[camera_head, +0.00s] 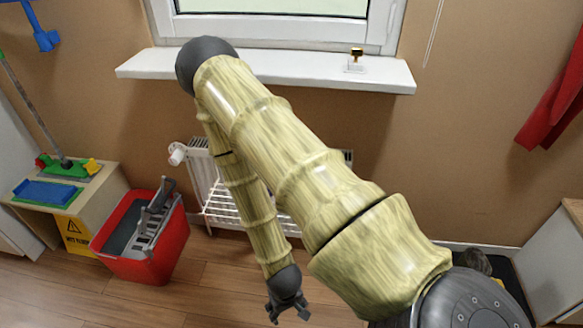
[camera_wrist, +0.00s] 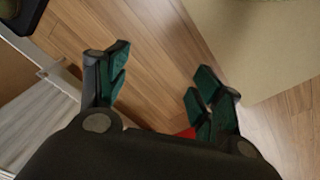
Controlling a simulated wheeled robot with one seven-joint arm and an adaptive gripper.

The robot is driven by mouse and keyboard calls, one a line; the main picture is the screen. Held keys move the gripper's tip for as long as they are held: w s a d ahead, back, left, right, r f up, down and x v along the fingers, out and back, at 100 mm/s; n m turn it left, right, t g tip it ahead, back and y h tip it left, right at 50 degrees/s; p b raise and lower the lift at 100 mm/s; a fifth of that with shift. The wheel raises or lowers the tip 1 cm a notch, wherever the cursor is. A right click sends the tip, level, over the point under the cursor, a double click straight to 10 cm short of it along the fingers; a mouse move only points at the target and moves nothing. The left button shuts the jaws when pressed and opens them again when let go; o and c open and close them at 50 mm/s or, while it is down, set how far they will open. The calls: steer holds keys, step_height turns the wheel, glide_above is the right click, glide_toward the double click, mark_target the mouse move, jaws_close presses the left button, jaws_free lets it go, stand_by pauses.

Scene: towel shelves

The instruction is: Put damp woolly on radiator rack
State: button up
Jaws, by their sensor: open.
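The white radiator (camera_head: 205,178) stands against the wall under the window, partly hidden behind my arm. A white wire rack (camera_head: 222,213) shows at its front. My gripper (camera_head: 289,310) hangs low over the wooden floor, in front of the rack and to its right, pointing down. In the wrist view my gripper (camera_wrist: 160,78) has its fingers spread with only floor between them, so it is open and empty. I cannot make out a damp woolly for certain. A small grey-brown object (camera_head: 476,262) lies on a dark surface at right, partly hidden by my arm; I cannot tell what it is.
A red mop bucket (camera_head: 165,262) stands left of the rack, beside a bench (camera_head: 95,205) with cleaning things. A red cloth (camera_head: 553,105) hangs on the right wall. A white sill (camera_head: 290,68) is above the radiator. A pale cabinet (camera_head: 555,265) stands at right.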

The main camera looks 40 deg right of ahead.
steer(key=s+a+f+n, duration=0.1)
steer(key=s+a+n, duration=0.1)
steer(key=s+a, duration=0.2)
steer(key=shift+s+n+y, duration=0.3)
steer(key=shift+s, duration=0.95)
steer(key=shift+d, duration=0.1)
steer(key=shift+c, duration=0.2)
